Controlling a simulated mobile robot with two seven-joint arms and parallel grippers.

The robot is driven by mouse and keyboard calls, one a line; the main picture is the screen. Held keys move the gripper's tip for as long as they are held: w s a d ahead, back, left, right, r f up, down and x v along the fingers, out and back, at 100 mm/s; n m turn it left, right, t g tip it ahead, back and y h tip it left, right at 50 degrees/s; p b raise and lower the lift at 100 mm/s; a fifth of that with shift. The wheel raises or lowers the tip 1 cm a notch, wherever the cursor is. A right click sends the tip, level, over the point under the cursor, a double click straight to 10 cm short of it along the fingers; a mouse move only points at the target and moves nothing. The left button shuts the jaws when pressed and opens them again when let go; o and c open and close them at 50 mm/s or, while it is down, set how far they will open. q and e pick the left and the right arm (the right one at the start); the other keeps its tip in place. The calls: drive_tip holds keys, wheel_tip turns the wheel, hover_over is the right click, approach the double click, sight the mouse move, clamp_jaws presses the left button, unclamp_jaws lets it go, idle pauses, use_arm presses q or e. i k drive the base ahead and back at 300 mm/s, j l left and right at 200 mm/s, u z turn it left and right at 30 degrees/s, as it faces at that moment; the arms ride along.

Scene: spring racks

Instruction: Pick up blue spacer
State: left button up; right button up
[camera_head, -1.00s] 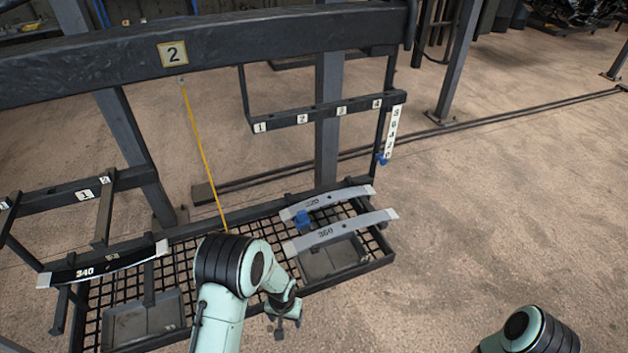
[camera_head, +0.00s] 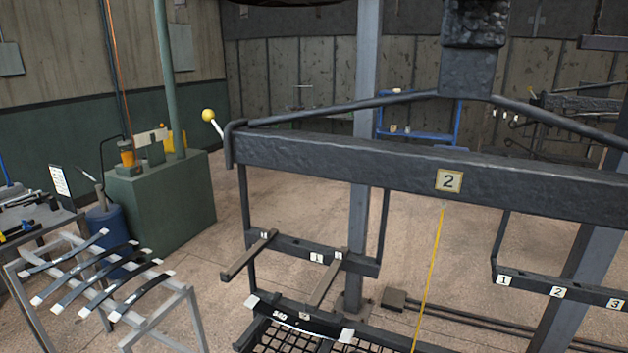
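No blue spacer can be made out in the current head view. The dark rack (camera_head: 330,152) with the number 2 plate (camera_head: 449,181) fills the middle and right. A dark leaf spring (camera_head: 300,323) with pale ends and a number on it lies at the rack's lower left, above a mesh shelf (camera_head: 275,342) cut off by the bottom edge. The right part of that shelf is outside the picture. Neither my left nor my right gripper is in view.
A grey stand (camera_head: 190,308) with several dark leaf springs stands at left. A green cabinet (camera_head: 180,205) and a blue barrel (camera_head: 104,222) stand behind it. A yellow cord (camera_head: 430,265) hangs from the rack. Floor between stand and rack is open.

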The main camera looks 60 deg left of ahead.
sight(26, 226)
drive_tip(key=u, duration=1.1)
drive_tip(key=j+u, duration=0.6)
drive_tip(key=u, duration=0.2)
drive_tip(key=i+j+u, duration=0.1)
drive_tip(key=j+u, duration=0.15)
drive_tip(key=u, duration=0.15)
drive_tip(key=i+j+u, duration=0.45)
drive_tip(key=j, duration=0.25)
drive_tip(key=i+j+u, duration=0.1)
drive_tip(key=j+u, duration=0.15)
drive_tip(key=i+j+u, duration=0.1)
drive_tip(key=i+j, duration=0.45)
drive_tip(key=j, duration=0.15)
drive_tip(key=i+j, duration=0.6)
drive_tip(key=z, duration=0.45)
drive_tip(key=j+z, duration=0.15)
drive_tip(key=z, duration=0.35)
drive_tip(key=j+z, duration=0.1)
drive_tip(key=z, duration=0.35)
drive_tip(key=j+z, duration=0.1)
drive_tip(key=z, duration=0.35)
drive_tip(key=j+z, duration=0.1)
drive_tip(key=z, duration=0.35)
drive_tip(key=k+j+z, duration=0.1)
drive_tip(key=j+z, duration=0.3)
drive_tip(key=k+j+z, duration=0.1)
drive_tip(key=z, duration=0.25)
drive_tip(key=k+j+z, duration=0.15)
drive_tip(key=j+z, duration=0.25)
drive_tip(key=l, duration=0.1)
